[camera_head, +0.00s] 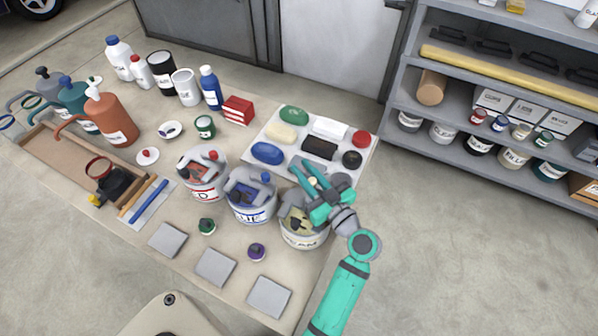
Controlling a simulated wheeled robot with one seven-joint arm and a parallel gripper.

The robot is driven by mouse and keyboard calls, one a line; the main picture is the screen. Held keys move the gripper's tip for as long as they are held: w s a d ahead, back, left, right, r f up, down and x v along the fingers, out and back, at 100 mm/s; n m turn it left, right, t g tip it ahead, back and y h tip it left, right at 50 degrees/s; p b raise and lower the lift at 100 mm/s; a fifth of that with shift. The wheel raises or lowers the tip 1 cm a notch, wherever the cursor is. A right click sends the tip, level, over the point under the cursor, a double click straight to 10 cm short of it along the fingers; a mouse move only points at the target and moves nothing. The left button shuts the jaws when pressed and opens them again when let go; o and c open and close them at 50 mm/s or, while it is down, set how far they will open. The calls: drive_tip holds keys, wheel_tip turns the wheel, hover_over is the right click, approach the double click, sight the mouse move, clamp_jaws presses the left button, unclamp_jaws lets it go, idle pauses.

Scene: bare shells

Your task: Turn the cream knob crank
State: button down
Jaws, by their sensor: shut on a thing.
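The cream crank pot (303,240) stands at the right end of a row of three crank pots on the workbench, with its lettering partly readable on the front. My gripper (313,184) is above this pot, with its teal and grey fingers over the crank. It is shut on the cream knob, a small pale bit of which shows between the fingers. The gripper and wrist cover much of the crank and the pot's right side. The red crank pot (203,188) and the blue crank pot (252,212) stand to the left.
A white board (361,168) with coloured blocks lies just behind the pots. Grey square plates (268,297) and small lidded jars (257,251) lie in front. Pump bottles (110,118) crowd the left. A shelf rack (480,157) stands at the right beyond open floor.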

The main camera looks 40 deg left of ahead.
drive_tip(key=shift+w+d+m+t+h, duration=0.3)
drive_tip(key=shift+m+t, duration=0.2)
drive_tip(key=shift+t, duration=0.25)
drive_tip(key=shift+w+d+m+t+h, duration=0.2)
drive_tip(key=shift+m+t+h, duration=0.15)
drive_tip(key=shift+m+t, duration=0.25)
drive_tip(key=shift+w+d+m+t+h, duration=0.15)
drive_tip(key=shift+d+m+t+h, duration=0.2)
drive_tip(key=shift+t, duration=0.5)
drive_tip(key=shift+a, duration=0.1)
drive_tip(key=c, duration=1.6)
unclamp_jaws()
drive_tip(key=v, duration=1.1)
